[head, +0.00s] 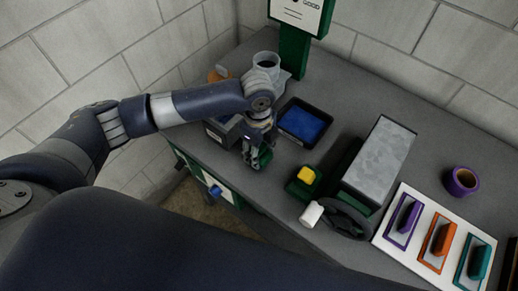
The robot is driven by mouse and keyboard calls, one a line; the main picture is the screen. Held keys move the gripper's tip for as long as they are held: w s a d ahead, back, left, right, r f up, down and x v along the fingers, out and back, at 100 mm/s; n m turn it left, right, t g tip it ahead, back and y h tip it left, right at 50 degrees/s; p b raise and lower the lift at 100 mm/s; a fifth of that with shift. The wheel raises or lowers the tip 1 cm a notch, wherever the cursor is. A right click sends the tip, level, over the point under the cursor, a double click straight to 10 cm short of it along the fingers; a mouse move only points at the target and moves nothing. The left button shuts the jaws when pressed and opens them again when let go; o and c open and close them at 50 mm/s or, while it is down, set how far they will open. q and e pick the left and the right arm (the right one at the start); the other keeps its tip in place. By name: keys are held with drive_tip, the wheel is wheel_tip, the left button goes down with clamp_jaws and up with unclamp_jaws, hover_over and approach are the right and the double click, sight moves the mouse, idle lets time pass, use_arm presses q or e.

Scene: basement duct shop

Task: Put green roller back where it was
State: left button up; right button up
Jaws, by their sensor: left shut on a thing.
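My left gripper (257,152) points down near the front edge of the bench, left of the yellow button. It is shut on a dark green piece (265,157), mostly hidden by the fingers; it may be the green roller, but I cannot tell its full shape. A white board (451,235) at the right holds a purple block (405,219), an orange block (441,240) and a teal-green block (477,262), each inside an outline of its own colour. My right gripper is not in view.
A black tray with a blue inside (303,123) lies behind and right of the gripper. A green machine with a grey top (380,160), a handwheel (345,217) and a yellow button (306,175) stands mid-bench. A purple ring (462,181) is at right. The back right bench is clear.

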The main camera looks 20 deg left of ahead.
use_arm(q)
drive_tip(key=shift+f, duration=0.15)
drive_tip(key=o, duration=1.2)
drive_tip(key=shift+r, duration=0.6)
wheel_tip(320, 180, up, 11)
drive_tip(key=b, duration=0.2)
drive_tip(key=shift+b, duration=0.3)
drive_tip(key=shift+a+r, duration=0.1)
